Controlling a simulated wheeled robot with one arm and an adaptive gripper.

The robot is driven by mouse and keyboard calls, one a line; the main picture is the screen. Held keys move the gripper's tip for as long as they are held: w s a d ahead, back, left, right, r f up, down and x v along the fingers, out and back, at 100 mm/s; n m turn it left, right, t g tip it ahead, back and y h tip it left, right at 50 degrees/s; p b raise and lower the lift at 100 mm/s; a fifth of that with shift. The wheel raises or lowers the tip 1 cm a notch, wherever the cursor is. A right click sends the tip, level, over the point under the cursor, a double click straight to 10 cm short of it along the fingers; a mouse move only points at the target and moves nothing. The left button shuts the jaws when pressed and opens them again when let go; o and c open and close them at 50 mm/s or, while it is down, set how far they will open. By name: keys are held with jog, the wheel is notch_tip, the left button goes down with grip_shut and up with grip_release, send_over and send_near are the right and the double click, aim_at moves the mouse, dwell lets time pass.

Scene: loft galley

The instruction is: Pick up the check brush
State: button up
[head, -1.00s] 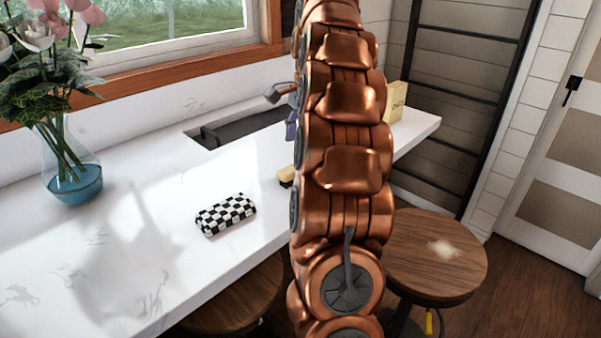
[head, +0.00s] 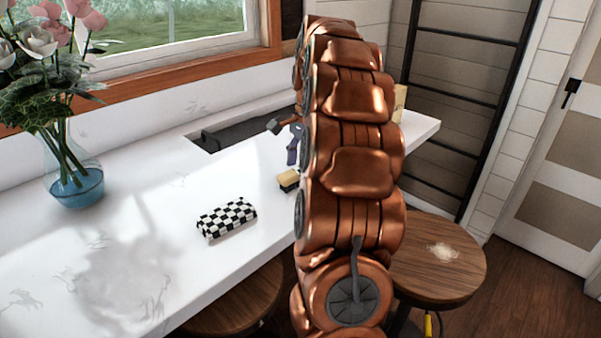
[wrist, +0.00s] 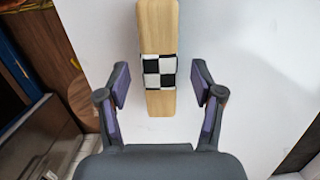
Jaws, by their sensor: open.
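The check brush (wrist: 158,70) is a long pale wooden bar with a black-and-white checked band, lying on the white counter in the wrist view. Its far end runs out of the top of that view. In the head view a tan and dark block (head: 289,180), partly hidden by my arm, looks like the same brush. My gripper (wrist: 160,86) is open and empty, with one purple-padded finger on each side of the brush in the picture, apart from it. In the head view my gripper (head: 293,145) shows only partly beside my arm, above the counter.
A black-and-white checked block (head: 227,217) lies on the counter (head: 130,235) left of the brush. A glass vase (head: 75,185) with flowers stands farther left. A dark sink (head: 240,132) is behind. A round stool (head: 440,265) stands right of the counter.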

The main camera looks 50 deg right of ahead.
jog(key=shift+a+f, duration=0.2)
jog(key=shift+f, duration=0.9)
grip_shut()
